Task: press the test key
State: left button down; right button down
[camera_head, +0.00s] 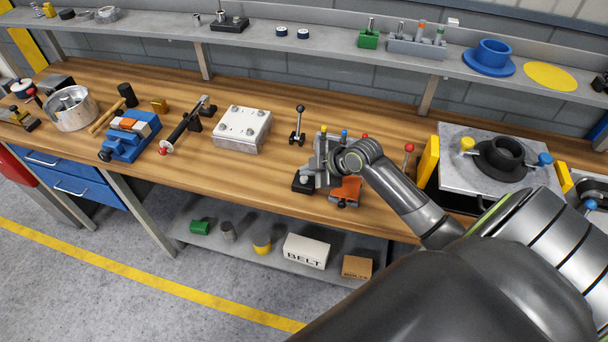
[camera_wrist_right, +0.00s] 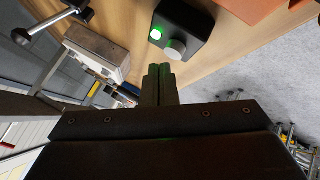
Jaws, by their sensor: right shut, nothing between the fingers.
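A small black box (camera_wrist_right: 190,28) lies on the wooden bench in the right wrist view. In the head view the box (camera_head: 302,184) shows at the bench's front edge, partly behind my right gripper. My right gripper (camera_wrist_right: 160,70) is shut and empty. Its fingertips appear just below the grey button in the wrist picture; I cannot tell whether they touch it. My left gripper is not in view.
A black-knobbed lever (camera_head: 298,125) stands behind the box, and an orange piece (camera_head: 346,190) lies right of it. A grey plate block (camera_head: 242,129) sits further left, with bare bench between. A machine with a black flanged ring (camera_head: 502,158) stands at right.

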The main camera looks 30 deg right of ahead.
jog(key=shift+r, duration=0.15)
notch_tip(320, 180, up, 5)
jog(key=p, duration=0.4)
dwell(0.9)
